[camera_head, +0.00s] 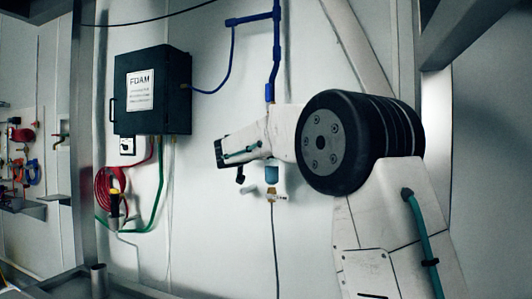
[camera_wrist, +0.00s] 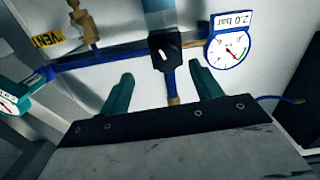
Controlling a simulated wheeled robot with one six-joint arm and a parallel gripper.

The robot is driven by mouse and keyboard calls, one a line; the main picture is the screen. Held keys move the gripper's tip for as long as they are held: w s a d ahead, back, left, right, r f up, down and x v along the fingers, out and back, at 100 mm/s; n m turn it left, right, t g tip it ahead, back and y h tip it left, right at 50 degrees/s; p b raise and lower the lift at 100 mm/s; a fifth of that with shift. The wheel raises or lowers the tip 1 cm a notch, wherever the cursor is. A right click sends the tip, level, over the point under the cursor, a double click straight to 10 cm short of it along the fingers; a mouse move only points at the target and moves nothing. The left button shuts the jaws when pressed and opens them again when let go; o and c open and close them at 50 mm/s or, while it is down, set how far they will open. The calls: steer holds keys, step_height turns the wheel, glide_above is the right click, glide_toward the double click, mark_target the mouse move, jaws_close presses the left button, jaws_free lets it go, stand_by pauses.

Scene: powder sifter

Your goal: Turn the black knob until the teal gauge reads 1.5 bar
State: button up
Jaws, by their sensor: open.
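The black knob (camera_wrist: 164,49) carries a white mark and sits under a blue-grey cylinder in the wrist view. The teal gauge (camera_wrist: 8,104) is at the left edge of that view, partly cut off. Its teal label (camera_wrist: 33,79) is too slanted and small to read. My gripper (camera_wrist: 160,72) is open, with its two teal fingers apart. The knob appears in line with the gap between the fingers, beyond the tips. I cannot tell the exact distance. In the head view my arm covers that area, and I cannot make out the knob or teal gauge.
A blue-rimmed gauge (camera_wrist: 231,47) labelled 2.0 bar is right of the knob. A blue pipe (camera_wrist: 105,62) and a brass valve (camera_wrist: 86,25) are left of it, near a yellow vent tag (camera_wrist: 47,39). A dark FOAM box (camera_head: 153,91) and red hose (camera_head: 107,188) hang on the wall.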

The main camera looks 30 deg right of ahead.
steer(key=x, duration=0.8)
steer(key=shift+w+a+r, duration=0.15)
steer(key=shift+w+r, duration=0.2)
steer(key=shift+w, duration=0.15)
steer(key=c, duration=1)
